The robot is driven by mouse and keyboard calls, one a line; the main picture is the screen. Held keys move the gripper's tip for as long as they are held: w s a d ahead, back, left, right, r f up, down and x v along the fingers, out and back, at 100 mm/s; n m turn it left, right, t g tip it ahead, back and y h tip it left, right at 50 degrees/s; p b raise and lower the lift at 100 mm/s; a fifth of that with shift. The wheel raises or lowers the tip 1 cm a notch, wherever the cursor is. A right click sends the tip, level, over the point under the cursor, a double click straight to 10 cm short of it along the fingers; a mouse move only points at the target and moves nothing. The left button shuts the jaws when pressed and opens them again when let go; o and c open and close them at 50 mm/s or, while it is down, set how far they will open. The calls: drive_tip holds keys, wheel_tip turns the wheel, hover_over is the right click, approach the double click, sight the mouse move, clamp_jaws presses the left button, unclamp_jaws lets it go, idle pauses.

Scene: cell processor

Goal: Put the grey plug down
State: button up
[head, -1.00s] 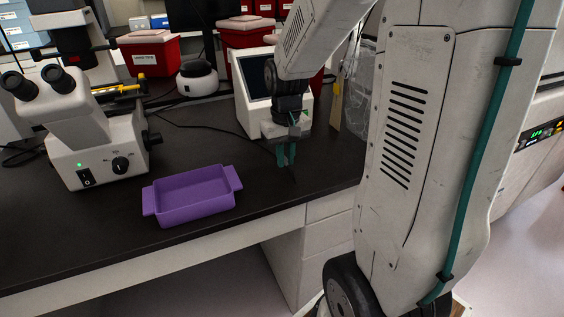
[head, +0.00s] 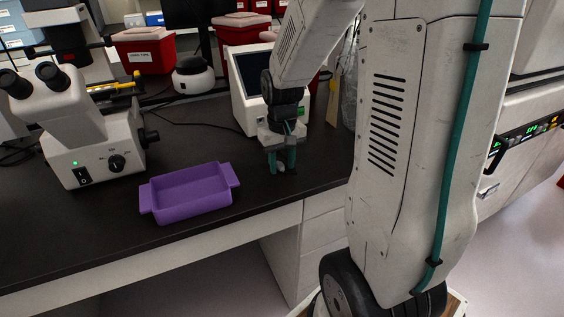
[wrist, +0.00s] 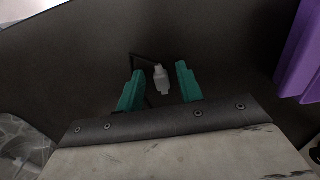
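The grey plug (wrist: 161,80) lies between the two green fingers of my gripper (wrist: 158,88) in the wrist view, with dark gaps on both sides of it. A dark cable runs from its far end. In the head view my gripper (head: 281,168) points down at the dark bench top, right of the purple tray, with its fingers apart. The plug shows there as a small pale spot (head: 281,170) between the fingertips, at or very near the bench surface.
The purple tray (head: 160,211) stands left of my gripper, empty. It also shows at the right edge of the wrist view (wrist: 302,62). A white device with a screen (head: 240,104) stands behind the gripper. A microscope (head: 90,148) stands at the left. The bench's front edge is close.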

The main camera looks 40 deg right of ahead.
sight(282, 166)
wheel_tip(282, 166, up, 11)
drive_tip(key=s+a+r+n+t, duration=0.1)
drive_tip(key=s+a+r+n, duration=0.2)
drive_tip(key=s+a, duration=1.1)
drive_tip(key=s, duration=0.4)
drive_tip(key=shift+r, duration=0.25)
